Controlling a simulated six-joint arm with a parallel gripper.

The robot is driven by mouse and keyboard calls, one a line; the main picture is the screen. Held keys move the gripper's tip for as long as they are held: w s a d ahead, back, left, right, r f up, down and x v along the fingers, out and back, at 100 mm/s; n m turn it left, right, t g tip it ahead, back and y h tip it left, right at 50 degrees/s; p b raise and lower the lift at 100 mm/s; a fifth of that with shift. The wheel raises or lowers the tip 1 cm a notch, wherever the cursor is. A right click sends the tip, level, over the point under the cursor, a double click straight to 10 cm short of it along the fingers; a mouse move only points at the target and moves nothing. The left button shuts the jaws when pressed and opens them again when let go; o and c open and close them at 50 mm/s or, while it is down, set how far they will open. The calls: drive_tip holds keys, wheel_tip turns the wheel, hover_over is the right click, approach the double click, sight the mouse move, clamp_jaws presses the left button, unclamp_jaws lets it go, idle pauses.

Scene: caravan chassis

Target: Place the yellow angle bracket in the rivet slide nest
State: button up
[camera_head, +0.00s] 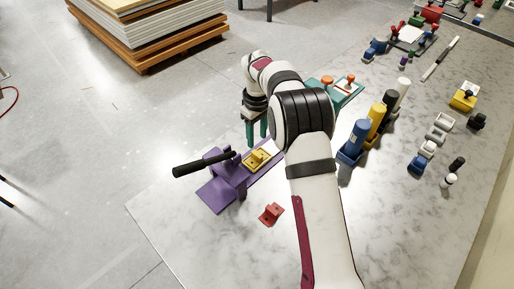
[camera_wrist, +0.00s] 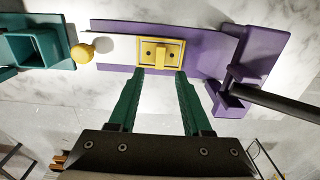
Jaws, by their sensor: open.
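The yellow angle bracket (camera_head: 258,159) lies flat on the purple rivet slide fixture (camera_head: 217,196). In the wrist view the bracket (camera_wrist: 174,46) shows two dark holes and a raised middle tab, and sits within the purple channel (camera_wrist: 112,27). Whether it is fully seated in the nest I cannot tell. My gripper (camera_wrist: 160,73) is open and empty. Its green fingertips end at the bracket's near edge in the wrist view, apart from the tab.
The fixture's black lever (camera_head: 203,164) sticks out to the left. A red bracket (camera_head: 271,213) lies on the marble table. Blue, yellow, black and white bottles (camera_head: 376,118) stand right of my arm.

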drive_tip(key=s+d+r+m, duration=0.4)
drive_tip(key=s+r+m, duration=0.2)
drive_tip(key=s+r, duration=0.8)
drive_tip(key=s+d+f+m+y, duration=0.1)
drive_tip(key=s+m, duration=0.3)
drive_tip(key=s, duration=0.8)
drive_tip(key=s+d+f+m, duration=0.1)
drive_tip(key=s+m, duration=0.3)
drive_tip(key=s, duration=0.8)
drive_tip(key=shift+d+m+y, duration=0.25)
drive_tip(key=shift+m+y, duration=0.05)
drive_tip(key=shift+y, duration=0.1)
